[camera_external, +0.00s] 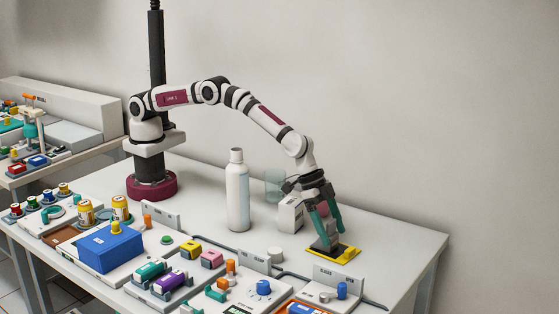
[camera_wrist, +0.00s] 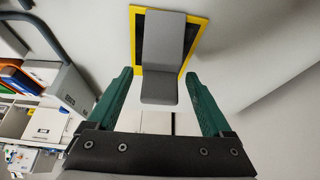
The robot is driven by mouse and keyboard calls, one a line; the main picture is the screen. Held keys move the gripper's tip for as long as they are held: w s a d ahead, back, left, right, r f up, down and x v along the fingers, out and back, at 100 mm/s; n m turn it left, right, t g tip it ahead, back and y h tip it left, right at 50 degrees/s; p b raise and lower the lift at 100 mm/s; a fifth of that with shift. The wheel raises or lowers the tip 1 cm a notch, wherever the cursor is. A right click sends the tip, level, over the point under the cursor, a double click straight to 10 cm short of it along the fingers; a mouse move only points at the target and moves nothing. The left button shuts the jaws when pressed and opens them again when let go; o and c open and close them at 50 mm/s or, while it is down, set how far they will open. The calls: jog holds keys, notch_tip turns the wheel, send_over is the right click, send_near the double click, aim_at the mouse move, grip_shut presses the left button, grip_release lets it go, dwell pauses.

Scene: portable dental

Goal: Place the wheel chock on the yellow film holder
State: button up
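The grey wheel chock (camera_wrist: 163,52) is a wedge-like block lying on the yellow film holder (camera_wrist: 139,16), a flat dark plate with a yellow rim. In the external view the chock (camera_external: 322,244) is on the film holder (camera_external: 347,254) near the table's right end. My gripper (camera_wrist: 159,75) has green fingers spread wide, one to each side of the chock's near end. A narrow gap shows between each finger and the chock, so it appears ungripped. In the external view my gripper (camera_external: 325,222) points down right above the holder, and its fingers partly hide the chock.
A white box (camera_external: 289,214), a clear cup (camera_external: 275,184) and a tall white bottle (camera_external: 237,190) stand left of my gripper. Trays with coloured parts and a blue box (camera_external: 110,248) fill the front. The table right of the holder is clear.

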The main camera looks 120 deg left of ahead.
jog(key=shift+r, duration=0.1)
jog(key=v, duration=1.2)
jog(key=s+r+m+t+y, duration=0.1)
jog(key=s+r+m, duration=0.2)
jog(key=s+r, duration=1.6)
jog(key=s+a+f+m+y, duration=0.1)
jog(key=s+f, duration=0.2)
jog(key=s, duration=1.4)
jog(key=s+f+m+g, duration=0.1)
jog(key=s+f+g, duration=0.4)
jog(key=s+f, duration=0.3)
jog(key=shift+s+g, duration=0.4)
jog(key=shift+s, duration=0.35)
